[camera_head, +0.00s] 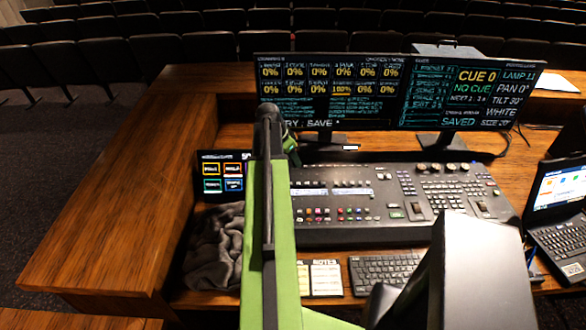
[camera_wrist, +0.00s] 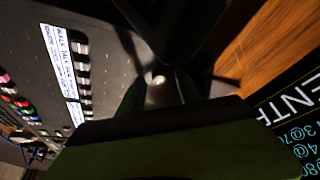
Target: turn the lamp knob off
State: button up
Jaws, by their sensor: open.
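My gripper (camera_head: 291,147) is at the upper left edge of the mixing console (camera_head: 430,225), largely hidden behind my green arm. In the wrist view its two dark green fingers (camera_wrist: 160,88) are apart, with nothing seen held. A small bright, pale spot (camera_wrist: 156,77) shows between the fingertips against the dark console panel. It may be the lamp knob or a glint of light; I cannot tell. No knob setting is readable. The right monitor (camera_head: 470,95) shows "LAMP 11", "CUE 0" and "SAVED".
The left monitor (camera_head: 330,90) stands close behind my gripper. A small touch screen (camera_head: 222,178) and dark cloth (camera_head: 213,250) lie left of my arm. A keyboard (camera_head: 385,270) and laptop (camera_head: 562,215) are to the right. The left desk top (camera_head: 130,190) is bare.

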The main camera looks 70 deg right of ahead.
jog(key=shift+d+f, duration=0.1)
jog(key=shift+f, duration=0.3)
jog(key=shift+r, duration=0.1)
jog(key=shift+c, duration=0.3)
